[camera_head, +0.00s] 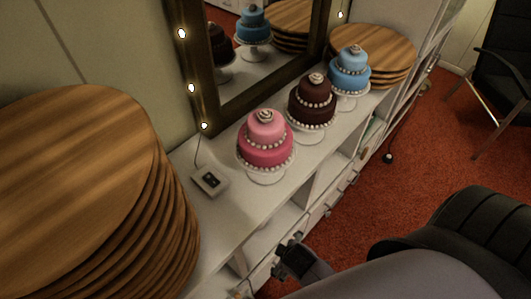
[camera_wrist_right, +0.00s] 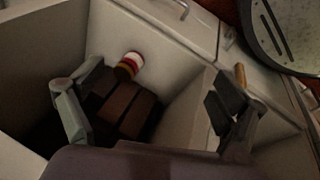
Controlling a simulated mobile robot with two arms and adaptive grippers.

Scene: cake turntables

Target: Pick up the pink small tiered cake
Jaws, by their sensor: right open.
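The pink small tiered cake (camera_head: 266,140) stands upright on a white pedestal stand on the white shelf top, in front of the mirror. It has two tiers, white bead trim and a swirl on top. My right gripper (camera_head: 293,258) is below and in front of the cake, beside the shelf front, and apart from it. In the right wrist view the right gripper (camera_wrist_right: 155,105) has its fingers wide apart with nothing held. The cake does not show clearly in that view. My left gripper is in neither view.
A dark brown cake (camera_head: 312,101) and a blue cake (camera_head: 349,70) stand behind the pink one. A small dark-topped box (camera_head: 209,181) lies left of it. Wooden board stacks (camera_head: 75,180) flank the row. The right wrist view shows brown blocks (camera_wrist_right: 122,108) inside a white compartment.

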